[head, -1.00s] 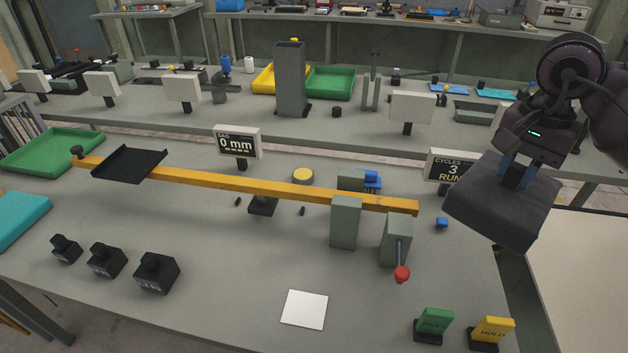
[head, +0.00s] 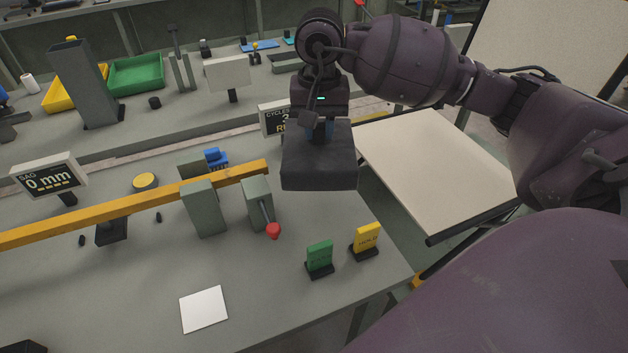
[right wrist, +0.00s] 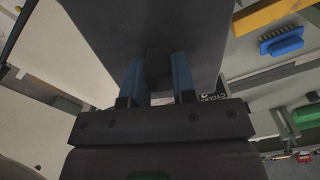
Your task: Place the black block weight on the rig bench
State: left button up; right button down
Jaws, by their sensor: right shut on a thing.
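The black block weight (head: 319,167) hangs from my right gripper (head: 322,128). The blue fingers are shut on the small knob on its top. The block is held in the air, in front of the cycles display, over the right end of the rig bench (head: 350,215). In the right wrist view the fingers (right wrist: 158,75) grip the dark knob and the block's broad top (right wrist: 145,28) fills the upper middle. The block's underside is hidden. My left gripper is not in view.
The yellow beam (head: 120,208), grey posts (head: 204,208) and red-tipped lever (head: 272,230) stand left of the block. Green (head: 319,258) and yellow (head: 366,240) tags stand nearer. A white square (head: 203,309) lies on the bench. A cream board (head: 435,170) is at the right.

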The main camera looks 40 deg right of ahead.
notch_tip(320, 180, down, 9)
jog(key=shift+r+b, duration=0.1)
jog(key=shift+b, duration=0.25)
notch_tip(320, 180, down, 5)
jog(key=shift+r, duration=0.15)
jog(key=shift+f, duration=0.2)
jog(key=shift+f+b, duration=0.2)
jog(key=shift+b, duration=0.2)
jog(key=c, duration=0.9)
grip_release()
